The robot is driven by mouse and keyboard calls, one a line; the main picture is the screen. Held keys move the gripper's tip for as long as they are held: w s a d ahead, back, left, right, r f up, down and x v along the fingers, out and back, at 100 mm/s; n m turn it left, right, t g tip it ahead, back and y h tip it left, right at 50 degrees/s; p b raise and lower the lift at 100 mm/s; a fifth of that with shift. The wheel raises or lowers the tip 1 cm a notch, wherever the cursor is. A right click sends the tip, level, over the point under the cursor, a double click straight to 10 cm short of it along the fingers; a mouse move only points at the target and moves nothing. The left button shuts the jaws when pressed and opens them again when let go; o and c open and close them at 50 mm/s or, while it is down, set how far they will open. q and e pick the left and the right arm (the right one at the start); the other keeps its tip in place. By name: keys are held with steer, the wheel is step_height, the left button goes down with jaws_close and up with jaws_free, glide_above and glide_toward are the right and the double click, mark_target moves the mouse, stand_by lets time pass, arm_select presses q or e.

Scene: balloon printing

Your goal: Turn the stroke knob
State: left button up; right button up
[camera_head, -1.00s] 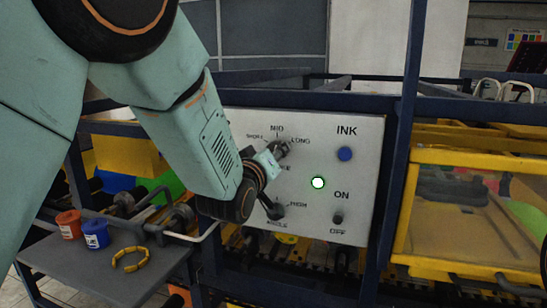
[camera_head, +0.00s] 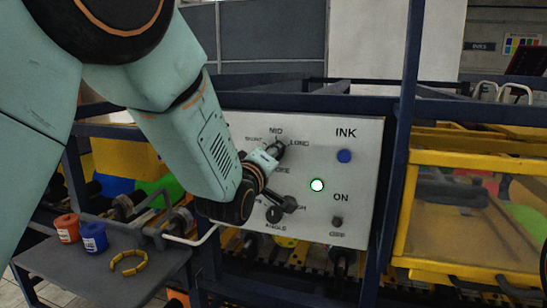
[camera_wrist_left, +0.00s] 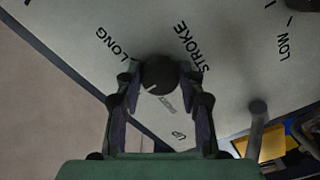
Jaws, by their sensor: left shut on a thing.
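The stroke knob is a round black knob (camera_wrist_left: 160,75) on the light grey control panel (camera_head: 362,200). In the wrist view it sits between the two fingertips of my left gripper (camera_wrist_left: 162,78), with the words STROKE and LONG printed beside it. The fingers are shut on the knob from both sides. A short pale mark shows on its lower left edge. In the head view my left gripper (camera_head: 275,151) reaches the knob just below MID and beside LONG, and hides much of it. My right gripper is not in view.
Below is the angle knob (camera_head: 274,214), close under my wrist.

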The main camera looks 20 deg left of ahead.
arm_select(q)
steer(key=shift+a+r, duration=0.1)
steer(key=shift+r, duration=0.05)
steer(key=o, duration=1.2)
steer(key=shift+s+a, duration=0.1)
steer(key=shift+s, duration=0.1)
steer(key=shift+w, duration=0.1)
steer(key=shift+s+a, duration=0.15)
steer(key=shift+s, duration=5.95)
